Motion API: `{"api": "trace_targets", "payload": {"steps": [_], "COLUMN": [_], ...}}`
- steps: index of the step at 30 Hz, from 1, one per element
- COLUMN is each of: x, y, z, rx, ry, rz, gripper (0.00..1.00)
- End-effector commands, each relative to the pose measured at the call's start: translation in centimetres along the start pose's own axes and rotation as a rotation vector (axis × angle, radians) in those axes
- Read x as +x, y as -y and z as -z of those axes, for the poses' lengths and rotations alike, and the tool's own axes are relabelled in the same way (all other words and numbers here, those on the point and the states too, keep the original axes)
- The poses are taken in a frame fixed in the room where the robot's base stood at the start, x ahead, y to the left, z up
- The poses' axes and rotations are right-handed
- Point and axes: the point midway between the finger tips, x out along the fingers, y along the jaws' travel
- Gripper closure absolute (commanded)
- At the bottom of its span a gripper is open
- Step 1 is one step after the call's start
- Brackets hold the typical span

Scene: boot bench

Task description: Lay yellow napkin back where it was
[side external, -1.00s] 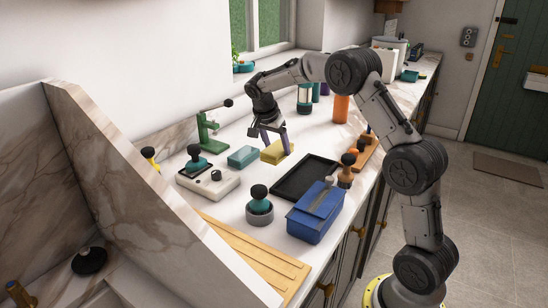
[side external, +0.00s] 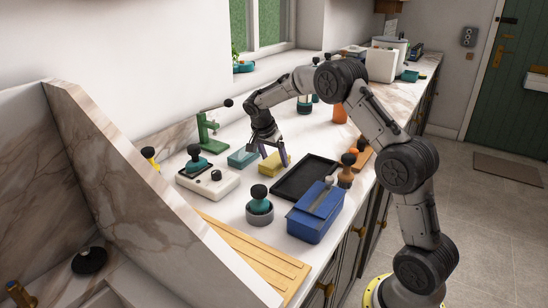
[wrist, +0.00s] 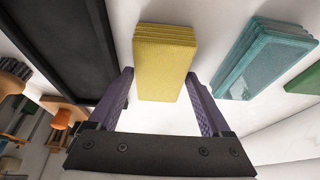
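The yellow napkin (side external: 276,166), a thick folded stack, is at or just above the white counter, between the teal folded stack and the black tray. It also shows in the wrist view (wrist: 164,62), lying lengthwise between my fingers. My gripper (side external: 274,158) points down over it. A small gap under the napkin cannot be ruled out.
A teal folded stack (side external: 242,157) lies close on the left, also in the wrist view (wrist: 264,55). A black tray (side external: 283,188) is close on the right. A blue box (side external: 316,222), a white device (side external: 208,188) and a round stamp holder (side external: 259,211) stand nearer the camera.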

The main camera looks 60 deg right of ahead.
Motion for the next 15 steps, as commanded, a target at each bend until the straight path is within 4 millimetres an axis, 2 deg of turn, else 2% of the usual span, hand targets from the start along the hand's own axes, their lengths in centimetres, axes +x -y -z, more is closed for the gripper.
{"api": "trace_targets", "payload": {"steps": [1, 2, 3, 11, 15], "x": [0.0, 0.0, 0.0, -0.3, -1.8], "y": [0.0, 0.0, 0.0, 0.0, 0.1], "z": [0.0, 0.0, 0.0, 0.1, 0.2], "rx": [0.0, 0.0, 0.0, 0.001, 0.001], "ry": [0.0, 0.0, 0.0, 0.0, -0.001], "rz": [-0.001, -0.001, -0.001, 0.001, 0.004], "gripper": [0.07, 0.01, 0.0, 0.0, 0.0]}}
